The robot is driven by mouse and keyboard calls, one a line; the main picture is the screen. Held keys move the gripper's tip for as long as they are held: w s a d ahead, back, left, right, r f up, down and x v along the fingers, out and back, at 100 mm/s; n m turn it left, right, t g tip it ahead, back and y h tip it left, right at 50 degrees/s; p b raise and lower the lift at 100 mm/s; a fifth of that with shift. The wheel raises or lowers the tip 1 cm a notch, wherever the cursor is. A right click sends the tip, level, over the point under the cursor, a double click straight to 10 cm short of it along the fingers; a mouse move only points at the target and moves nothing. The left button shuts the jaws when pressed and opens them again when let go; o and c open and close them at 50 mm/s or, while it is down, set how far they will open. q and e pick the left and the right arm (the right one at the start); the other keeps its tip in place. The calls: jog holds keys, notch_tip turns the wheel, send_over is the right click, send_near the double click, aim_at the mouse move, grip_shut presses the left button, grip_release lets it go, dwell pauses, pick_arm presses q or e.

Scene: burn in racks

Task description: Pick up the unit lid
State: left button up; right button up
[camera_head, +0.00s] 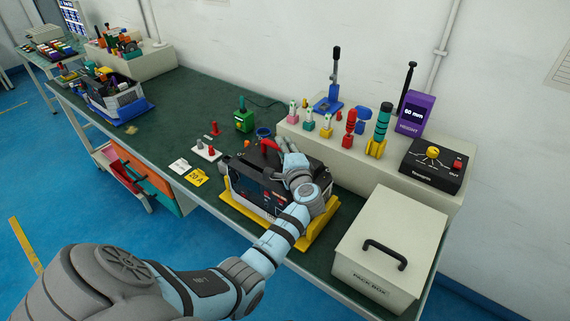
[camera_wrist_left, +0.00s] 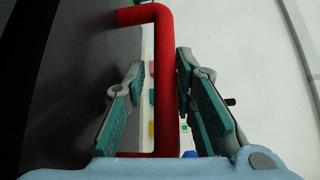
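The unit (camera_head: 245,188) is a dark box on a yellow base on the green bench. Its dark lid shows a red handle (camera_head: 269,145) on top, partly hidden by my left gripper (camera_head: 283,148). In the left wrist view the red handle (camera_wrist_left: 165,85) stands between the two teal finger pads of my left gripper (camera_wrist_left: 163,100). The pads are spread, with a gap on the left; the right pad is close to the handle, and I cannot tell if it touches. The dark lid surface (camera_wrist_left: 70,80) fills the left of that view. My right gripper is not in view.
A pale pack box (camera_head: 390,240) with a black handle stands right of the unit. Behind is a raised shelf with coloured tools (camera_head: 349,128) and a purple display (camera_head: 412,115). A yellow tag (camera_head: 196,177) lies left. Another unit (camera_head: 112,96) stands at the far left.

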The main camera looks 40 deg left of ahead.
pick_arm(q)
jog(key=shift+s+a+r, duration=0.1)
jog(key=shift+s+r, duration=0.25)
jog(key=shift+s, duration=0.2)
grip_shut()
jog(key=shift+w, duration=0.1)
jog(key=shift+w, duration=0.1)
